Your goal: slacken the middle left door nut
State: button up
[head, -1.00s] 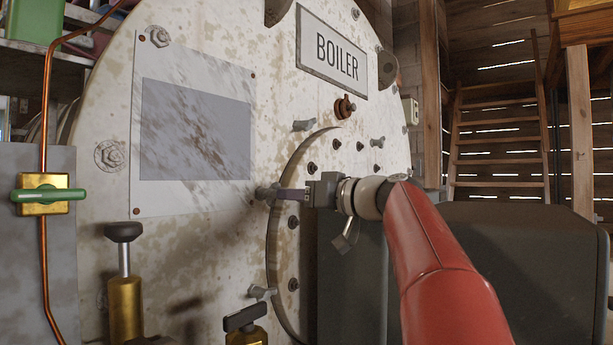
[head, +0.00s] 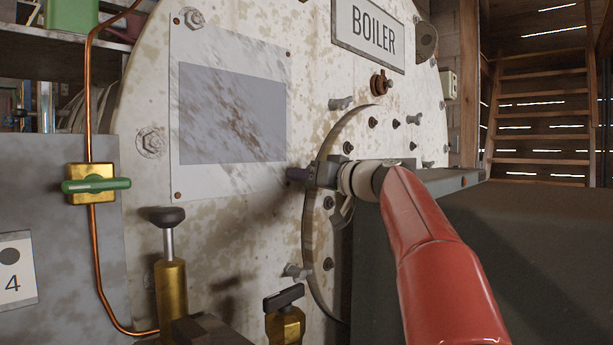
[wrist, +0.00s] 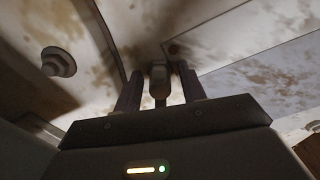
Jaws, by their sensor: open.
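The middle left door nut (wrist: 159,82), a grey wing nut at the round door's left rim, shows end-on in the wrist view. My gripper (head: 298,174) is open, with one dark finger on each side of the nut. A small gap seems to show beside it, but I cannot tell whether either finger touches. In the head view my gripper hides the nut. The upper left wing nut (head: 341,103) and the lower left wing nut (head: 296,271) stand apart from my gripper on the round door's rim (head: 309,220).
The boiler face (head: 235,240) carries a BOILER sign (head: 368,32) and a stained plate (head: 232,112). Two brass valves, one taller (head: 172,290) and one shorter (head: 284,325), stand below left. A green-handled valve (head: 96,185) sits on the copper pipe at left.

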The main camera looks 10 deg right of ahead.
grip_shut()
jog(key=shift+f+n+b, duration=0.2)
jog(key=shift+n+b, duration=0.3)
jog(key=shift+b, duration=0.3)
jog(key=shift+r, duration=0.15)
grip_release()
jog(key=b+v, duration=0.1)
jog(key=v, duration=0.7)
